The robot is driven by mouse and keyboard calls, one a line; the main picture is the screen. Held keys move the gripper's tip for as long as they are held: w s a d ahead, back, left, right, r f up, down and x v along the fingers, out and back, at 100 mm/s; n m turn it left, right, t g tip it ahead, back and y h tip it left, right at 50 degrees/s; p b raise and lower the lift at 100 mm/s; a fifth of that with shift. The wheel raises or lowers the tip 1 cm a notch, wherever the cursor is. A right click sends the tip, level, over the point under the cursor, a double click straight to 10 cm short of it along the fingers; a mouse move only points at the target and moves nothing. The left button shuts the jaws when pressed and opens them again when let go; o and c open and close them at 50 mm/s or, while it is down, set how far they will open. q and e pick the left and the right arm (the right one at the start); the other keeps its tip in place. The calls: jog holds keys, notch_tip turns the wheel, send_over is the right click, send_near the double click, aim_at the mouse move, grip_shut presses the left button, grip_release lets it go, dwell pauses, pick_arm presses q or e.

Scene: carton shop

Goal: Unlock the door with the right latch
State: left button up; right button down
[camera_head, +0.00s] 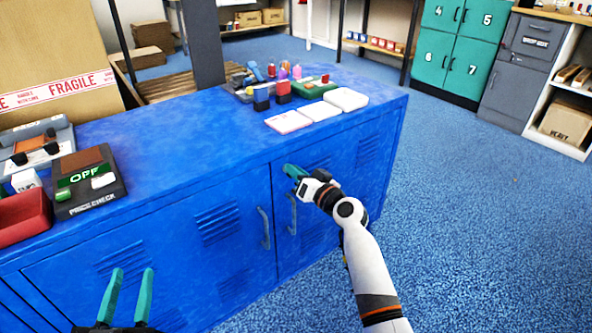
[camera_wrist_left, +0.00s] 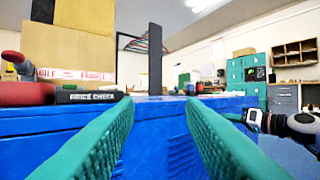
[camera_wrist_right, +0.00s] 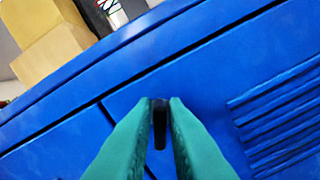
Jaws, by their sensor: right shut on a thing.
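The blue cabinet (camera_head: 160,130) has two doors side by side, each with a grey vertical handle. My right gripper (camera_head: 292,171) is at the upper left of the right door (camera_head: 335,190), just above its handle (camera_head: 292,214). In the right wrist view its green fingers are shut on a small dark latch (camera_wrist_right: 160,125), which stands about upright between the fingertips. The latch is hidden behind the gripper in the head view. My left gripper (camera_head: 132,276) is open and empty in front of the left door (camera_head: 215,240); its spread fingers also show in the left wrist view.
The cabinet top holds a price-check device (camera_head: 88,183), a red tray (camera_head: 22,216), white cards (camera_head: 320,111) and several small bottles. A large carton (camera_head: 55,50) stands behind on the left. Blue floor (camera_head: 480,230) is clear to the right. Green lockers (camera_head: 462,45) stand at the back.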

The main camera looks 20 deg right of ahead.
pick_arm(q)
jog(key=s+a+f+g+y+p, duration=0.1)
jog(key=s+f+g, duration=0.1)
jog(key=f+g, duration=0.2)
jog(key=s+a+f+g+y+p, duration=0.1)
jog(key=a+f+g+p, duration=0.1)
jog(key=f+g, duration=0.3)
jog(key=shift+s+f+y, duration=0.4)
jog(key=shift+f, duration=1.3)
pick_arm(e)
jog(key=shift+d+f+m, duration=0.15)
jog(key=shift+f+m, duration=0.05)
jog(key=shift+m, duration=2.95)
jog(key=shift+d+f+m, duration=0.1)
jog(key=shift+f+m, duration=0.05)
jog(key=shift+m, duration=3)
jog(key=c, duration=1.5)
grip_release()
jog(key=shift+c, duration=0.2)
